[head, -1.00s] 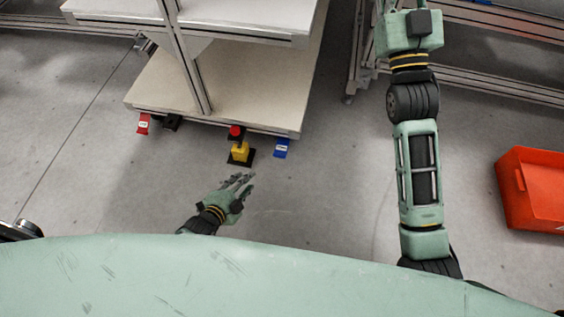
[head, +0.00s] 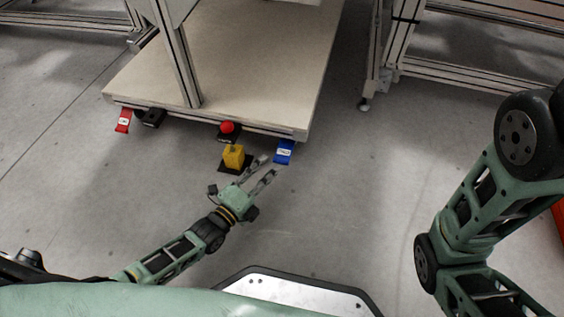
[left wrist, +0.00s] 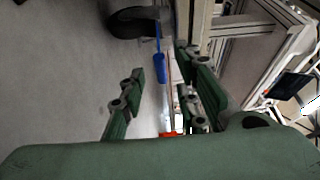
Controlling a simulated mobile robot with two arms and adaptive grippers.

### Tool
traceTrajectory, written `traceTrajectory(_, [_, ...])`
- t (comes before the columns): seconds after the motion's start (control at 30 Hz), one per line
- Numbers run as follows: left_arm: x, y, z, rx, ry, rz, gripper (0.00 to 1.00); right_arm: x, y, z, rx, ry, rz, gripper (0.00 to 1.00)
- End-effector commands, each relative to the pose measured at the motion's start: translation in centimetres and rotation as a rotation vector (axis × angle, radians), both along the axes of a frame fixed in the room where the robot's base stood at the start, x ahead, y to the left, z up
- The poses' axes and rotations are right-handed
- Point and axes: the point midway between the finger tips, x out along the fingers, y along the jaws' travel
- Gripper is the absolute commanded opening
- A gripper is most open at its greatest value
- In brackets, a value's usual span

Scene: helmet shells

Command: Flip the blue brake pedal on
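The blue brake pedal (head: 285,152) has a white label and sticks out from under the front right corner of the cart's lower board in the head view. A blue piece, seemingly the same pedal (left wrist: 160,68), shows between the fingers in the left wrist view. My left gripper (head: 267,169) is open and empty, with its fingertips just left of and nearer than the pedal, apart from it as far as I can tell. Its spread fingers also show in the left wrist view (left wrist: 162,90). My right arm is at the right edge; its gripper is out of view.
A red pedal (head: 123,120) and a black caster are at the cart's left corner. The cart's board (head: 240,80) overhangs. The floor right of the pedal is clear.

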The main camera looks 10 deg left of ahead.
Motion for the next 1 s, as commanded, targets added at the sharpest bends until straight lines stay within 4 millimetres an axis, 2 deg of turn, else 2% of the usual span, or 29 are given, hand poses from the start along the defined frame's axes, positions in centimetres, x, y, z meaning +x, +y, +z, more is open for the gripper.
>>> traceTrajectory(0.03, [0.8,-0.4,-0.2,-0.002,-0.005,-0.001,0.30,0.1,0.0,-0.9,0.000,0.001,0.000,0.30])
traceTrajectory(0.2, [3.4,-1.7,-0.3,-0.004,-0.004,-0.002,0.30,0.1,0.0,-2.8,-0.001,0.003,-0.001,0.30])
traceTrajectory(0.4, [5.5,-2.5,-0.2,-0.003,-0.001,0.000,0.30,0.1,0.0,-4.1,-0.001,0.004,-0.001,0.30])
traceTrajectory(0.77, [6.1,-2.8,0.1,-0.003,0.001,0.000,0.30,0.1,0.0,-4.2,-0.001,0.003,-0.001,0.30])
traceTrajectory(1.0, [6.0,-2.8,0.1,-0.003,0.001,0.000,0.11,0.1,0.0,-4.2,-0.001,0.003,-0.001,0.30])
